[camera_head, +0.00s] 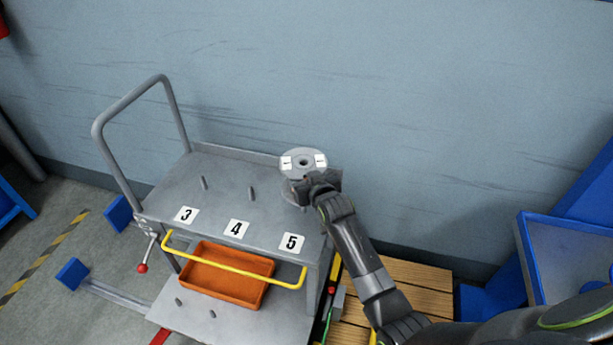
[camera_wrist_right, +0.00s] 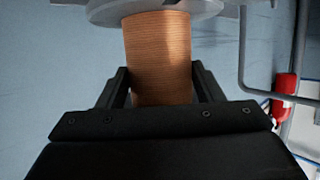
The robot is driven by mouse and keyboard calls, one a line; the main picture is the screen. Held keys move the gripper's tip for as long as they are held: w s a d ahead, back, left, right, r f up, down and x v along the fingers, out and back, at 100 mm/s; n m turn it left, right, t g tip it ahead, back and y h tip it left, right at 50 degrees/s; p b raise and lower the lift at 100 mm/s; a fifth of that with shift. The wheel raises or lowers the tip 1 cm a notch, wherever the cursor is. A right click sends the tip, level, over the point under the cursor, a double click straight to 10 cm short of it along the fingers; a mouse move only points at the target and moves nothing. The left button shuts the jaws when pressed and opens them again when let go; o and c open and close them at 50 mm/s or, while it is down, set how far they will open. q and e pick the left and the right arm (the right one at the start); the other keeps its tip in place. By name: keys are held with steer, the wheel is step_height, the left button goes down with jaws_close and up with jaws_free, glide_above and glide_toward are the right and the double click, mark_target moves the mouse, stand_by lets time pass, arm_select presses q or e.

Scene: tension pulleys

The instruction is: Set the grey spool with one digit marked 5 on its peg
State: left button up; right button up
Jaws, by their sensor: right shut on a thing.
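The grey spool (camera_head: 303,162) is in my right gripper (camera_head: 320,182), over the right end of the cart's top shelf. Its upper flange carries two white labels whose marks are too small to read surely. In the right wrist view the fingers (camera_wrist_right: 163,88) are shut on its copper-coloured winding (camera_wrist_right: 158,55), below a grey flange (camera_wrist_right: 155,8). The label 5 (camera_head: 291,242) is on the shelf in front of the spool. The spool and gripper largely hide the spot behind that label, so I cannot tell whether it is on a peg there. My left gripper is out of view.
The grey cart (camera_head: 225,170) has bare pegs behind label 3 (camera_head: 186,214) and label 4 (camera_head: 235,229). A yellow rail (camera_head: 232,265) runs along its front, above an orange bin (camera_head: 225,278). A wooden pallet (camera_head: 415,290) lies to the right. The wall is close behind.

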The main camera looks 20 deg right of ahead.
steer(key=shift+r+p, duration=0.15)
steer(key=shift+p, duration=0.2)
stand_by(0.4)
stand_by(0.4)
steer(key=shift+f+b, duration=0.85)
steer(key=shift+f, duration=0.7)
steer(key=shift+p, duration=0.3)
steer(key=shift+f, duration=0.15)
steer(key=shift+f+b, duration=0.9)
steer(key=shift+f, duration=0.45)
stand_by(0.3)
steer(key=shift+f, duration=0.15)
